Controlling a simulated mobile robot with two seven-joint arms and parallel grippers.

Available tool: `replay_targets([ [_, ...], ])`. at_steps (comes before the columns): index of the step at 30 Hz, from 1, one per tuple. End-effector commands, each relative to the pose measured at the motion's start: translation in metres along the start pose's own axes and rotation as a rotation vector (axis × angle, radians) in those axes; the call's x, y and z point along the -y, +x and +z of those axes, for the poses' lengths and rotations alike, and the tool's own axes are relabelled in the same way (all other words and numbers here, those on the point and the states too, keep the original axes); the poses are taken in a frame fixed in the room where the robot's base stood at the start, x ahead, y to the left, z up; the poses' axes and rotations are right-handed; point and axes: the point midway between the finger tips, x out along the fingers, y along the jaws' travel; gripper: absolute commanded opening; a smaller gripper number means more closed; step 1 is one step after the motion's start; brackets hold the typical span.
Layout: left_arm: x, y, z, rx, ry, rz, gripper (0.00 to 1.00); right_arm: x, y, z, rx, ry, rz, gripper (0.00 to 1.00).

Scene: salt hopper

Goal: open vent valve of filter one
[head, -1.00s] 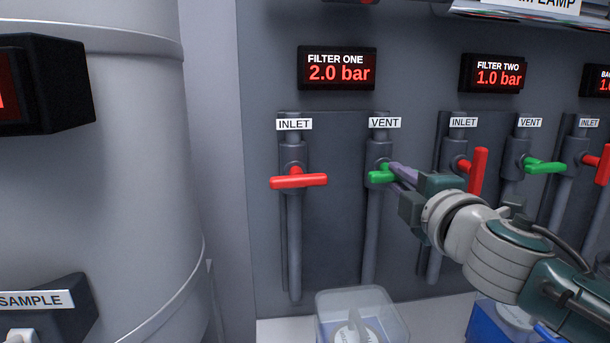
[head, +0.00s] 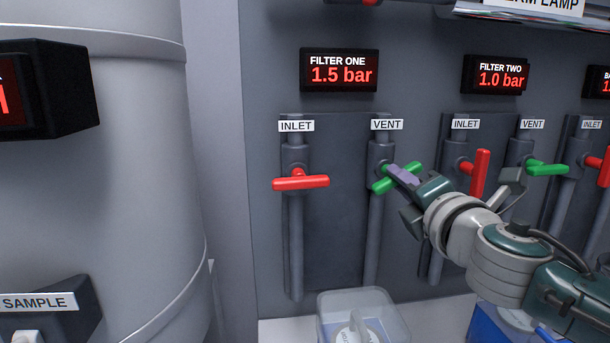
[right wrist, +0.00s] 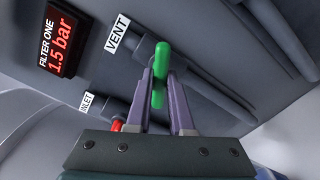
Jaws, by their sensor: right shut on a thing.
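The green vent handle (head: 382,185) of filter one sits on its pipe below the VENT label (head: 387,125), tilted with its right end up. My right gripper (head: 398,174) is at this handle, with its fingers shut on it. In the right wrist view the green handle (right wrist: 161,62) lies between the two purple fingers. The red inlet handle (head: 301,183) of filter one is nearly level. The filter one display (head: 338,70) reads 1.5 bar. My left gripper is not in view.
A clear container (head: 362,314) stands on the ledge below. A large grey tank (head: 140,200) fills the left side.

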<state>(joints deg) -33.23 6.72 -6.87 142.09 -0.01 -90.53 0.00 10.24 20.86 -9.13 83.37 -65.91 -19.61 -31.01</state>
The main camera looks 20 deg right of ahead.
Motion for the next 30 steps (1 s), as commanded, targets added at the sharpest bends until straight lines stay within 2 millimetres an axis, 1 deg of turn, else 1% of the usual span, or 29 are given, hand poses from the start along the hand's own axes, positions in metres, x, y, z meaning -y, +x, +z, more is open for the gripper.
replay_targets([
  [21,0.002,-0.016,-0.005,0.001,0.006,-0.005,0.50,-0.001,0.000,0.001,0.000,-0.683,0.000,0.00],
  [30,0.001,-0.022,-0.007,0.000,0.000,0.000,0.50,-0.001,0.000,0.001,0.000,-0.914,0.001,0.00],
])
